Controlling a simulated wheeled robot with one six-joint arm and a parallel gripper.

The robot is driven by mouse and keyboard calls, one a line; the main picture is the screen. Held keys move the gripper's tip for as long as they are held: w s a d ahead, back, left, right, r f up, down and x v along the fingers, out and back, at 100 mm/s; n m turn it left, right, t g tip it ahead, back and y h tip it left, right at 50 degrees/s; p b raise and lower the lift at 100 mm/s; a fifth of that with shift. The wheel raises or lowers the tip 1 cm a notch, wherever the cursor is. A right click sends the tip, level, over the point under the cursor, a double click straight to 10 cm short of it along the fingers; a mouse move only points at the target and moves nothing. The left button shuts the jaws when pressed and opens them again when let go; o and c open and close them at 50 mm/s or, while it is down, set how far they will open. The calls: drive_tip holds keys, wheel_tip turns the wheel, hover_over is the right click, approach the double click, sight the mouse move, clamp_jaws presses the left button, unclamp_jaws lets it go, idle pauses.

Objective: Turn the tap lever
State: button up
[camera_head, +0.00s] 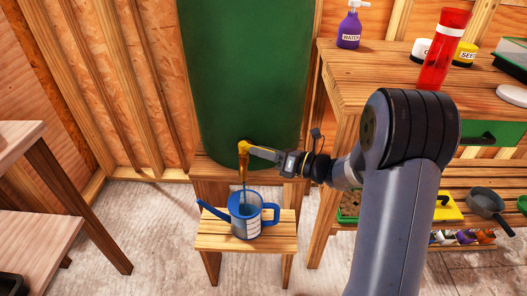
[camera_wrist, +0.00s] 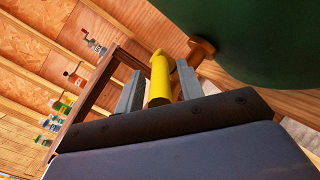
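The yellow tap lever (camera_head: 262,152) sticks out to the right from the brown tap (camera_head: 243,163) on the green barrel (camera_head: 245,90). My gripper (camera_head: 285,160) reaches it from the right. In the wrist view the lever (camera_wrist: 160,78) lies between the two grey fingers of my gripper (camera_wrist: 159,88), with narrow gaps seeming to show beside it. The tap (camera_wrist: 202,48) shows behind the right finger. A blue-and-grey watering can (camera_head: 245,221) stands upright below the tap. A thin bluish streak hangs between tap and can, like running water.
The can stands on a low wooden stool (camera_head: 217,243). A workbench (camera_head: 345,75) on the right holds a purple bottle (camera_head: 350,27), a red cylinder (camera_head: 443,50) and pots. A wooden table (camera_head: 28,155) stands at left. Floor between table and stool is clear.

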drive_tip(key=shift+o, duration=0.3)
wheel_tip(320, 180, up, 10)
drive_tip(key=p, duration=0.4)
